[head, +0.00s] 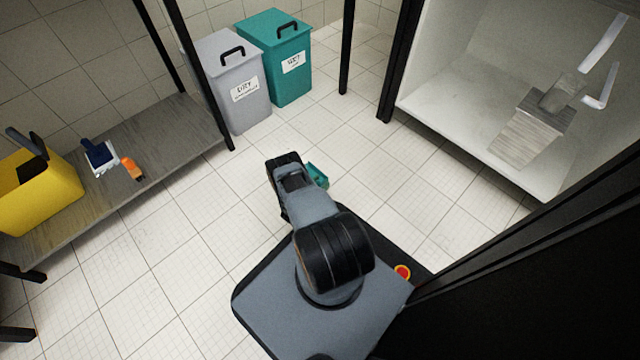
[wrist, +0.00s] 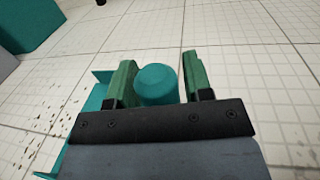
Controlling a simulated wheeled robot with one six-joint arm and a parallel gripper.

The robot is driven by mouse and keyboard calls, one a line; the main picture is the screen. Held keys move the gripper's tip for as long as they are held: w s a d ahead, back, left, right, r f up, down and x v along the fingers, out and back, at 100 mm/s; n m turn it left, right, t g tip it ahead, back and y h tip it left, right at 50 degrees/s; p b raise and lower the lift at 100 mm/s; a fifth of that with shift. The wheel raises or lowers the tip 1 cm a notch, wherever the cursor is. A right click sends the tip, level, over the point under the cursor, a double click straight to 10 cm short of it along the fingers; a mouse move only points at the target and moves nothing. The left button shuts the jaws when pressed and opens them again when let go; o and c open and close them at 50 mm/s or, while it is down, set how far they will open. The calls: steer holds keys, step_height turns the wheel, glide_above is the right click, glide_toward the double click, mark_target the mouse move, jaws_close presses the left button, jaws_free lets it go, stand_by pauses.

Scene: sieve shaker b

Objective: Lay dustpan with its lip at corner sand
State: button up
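The teal dustpan (head: 317,176) shows in the head view just right of my gripper (head: 286,168), mostly hidden by it. Part of the pan (wrist: 96,101) shows left of the fingers; the rest is hidden beneath the gripper. Dark specks of sand (wrist: 48,122) lie scattered on the floor tiles at the left of the wrist view. Whether the lip touches the floor cannot be seen.
A grey bin (head: 232,90) and a teal bin (head: 285,60) stand at the back. A shelf (head: 170,150) at left holds a yellow bucket (head: 40,195), a blue-and-white brush (head: 98,155) and an orange item (head: 132,169). A white cabinet (head: 440,107) stands at right. Tiles between are open.

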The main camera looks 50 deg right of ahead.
steer(key=shift+o, duration=1)
steer(key=shift+r, duration=0.1)
steer(key=a, duration=0.3)
steer(key=a+p, duration=0.1)
steer(key=a, duration=0.3)
steer(key=s+a+p, duration=0.1)
steer(key=a, duration=0.3)
steer(key=shift+a+r, duration=0.1)
steer(key=shift+a, duration=0.05)
steer(key=w+a+r+m+g+y, duration=0.2)
steer(key=w+r+m+y, duration=0.15)
steer(key=r, duration=0.65)
steer(key=w+a+r+m+g+y, duration=0.1)
steer(key=w+r+m+g+y, duration=0.3)
steer(key=r, duration=0.6)
steer(key=w+a+r+m+g, duration=0.15)
steer(key=r+m, duration=0.35)
steer(key=r, duration=0.5)
steer(key=s+a+r+m+t+y, duration=0.3)
steer(key=s+a+r, duration=0.4)
steer(key=r, duration=0.3)
steer(key=s+a+r+m+t+y, duration=0.3)
steer(key=s+a+r+t+y, duration=0.2)
steer(key=r, duration=0.5)
steer(key=s+a+y, duration=0.1)
steer(key=a+y, duration=0.1)
steer(key=a, duration=0.1)
steer(key=shift+s+r+t+p, duration=0.3)
steer(key=shift+s+r+t, duration=0.05)
steer(key=shift+r, duration=0.05)
